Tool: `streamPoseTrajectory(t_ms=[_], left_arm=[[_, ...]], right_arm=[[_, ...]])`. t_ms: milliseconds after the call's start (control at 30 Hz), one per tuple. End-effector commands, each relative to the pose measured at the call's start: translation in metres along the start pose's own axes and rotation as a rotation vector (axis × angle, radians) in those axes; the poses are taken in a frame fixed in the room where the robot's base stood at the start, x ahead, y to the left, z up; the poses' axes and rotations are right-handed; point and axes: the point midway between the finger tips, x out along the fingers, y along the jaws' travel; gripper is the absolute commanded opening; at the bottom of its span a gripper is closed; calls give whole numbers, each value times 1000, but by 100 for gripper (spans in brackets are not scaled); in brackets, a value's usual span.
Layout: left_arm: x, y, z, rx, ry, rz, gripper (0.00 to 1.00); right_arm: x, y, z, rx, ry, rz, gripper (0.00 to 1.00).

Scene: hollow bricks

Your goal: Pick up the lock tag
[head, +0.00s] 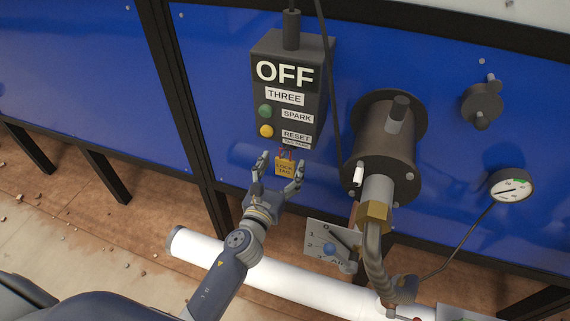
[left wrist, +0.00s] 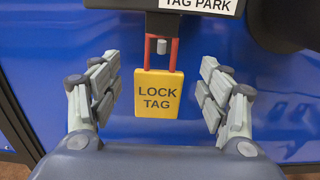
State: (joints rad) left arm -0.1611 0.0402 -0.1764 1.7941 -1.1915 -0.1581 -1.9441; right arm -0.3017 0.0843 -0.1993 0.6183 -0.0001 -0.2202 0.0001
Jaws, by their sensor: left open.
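The lock tag (head: 285,167) is a yellow block with a red shackle. It hangs under the dark control box (head: 293,90) in the head view. In the left wrist view the tag (left wrist: 158,97) reads "LOCK TAG" and its red shackle hangs on a small grey peg below the "TAG PARK" label (left wrist: 200,4). My left gripper (head: 280,170) is open, with one finger on each side of the tag. In the left wrist view the fingers (left wrist: 160,95) stand clear of the tag, with gaps on both sides. My right gripper is not in view.
The box reads "OFF" and has a green button (head: 265,111) and a yellow button (head: 266,131). A dark round fitting with a pipe (head: 380,145) sticks out to the right. A numbered plate (head: 331,244) is below, and a gauge (head: 512,186) is at the far right.

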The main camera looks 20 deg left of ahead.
Motion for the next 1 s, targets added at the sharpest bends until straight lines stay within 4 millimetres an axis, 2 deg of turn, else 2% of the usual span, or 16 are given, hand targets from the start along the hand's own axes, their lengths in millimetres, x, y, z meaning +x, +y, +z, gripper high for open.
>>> streamPoseTrajectory(t_ms=[100, 200, 500, 700, 733, 1000], left_arm=[[17, 1, 1, -1, -1, 1, 70], [26, 1, 0, -1, 0, 0, 70], [29, 1, -1, -1, 0, -1, 70], [28, 1, -1, -1, 0, -1, 25], [28, 1, -1, -1, 0, -1, 22], [28, 1, 0, 0, 0, -1, 22]], right_arm=[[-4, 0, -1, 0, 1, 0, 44], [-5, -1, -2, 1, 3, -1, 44], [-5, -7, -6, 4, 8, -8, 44], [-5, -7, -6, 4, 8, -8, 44], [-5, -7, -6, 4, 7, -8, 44], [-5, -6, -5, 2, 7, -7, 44]])
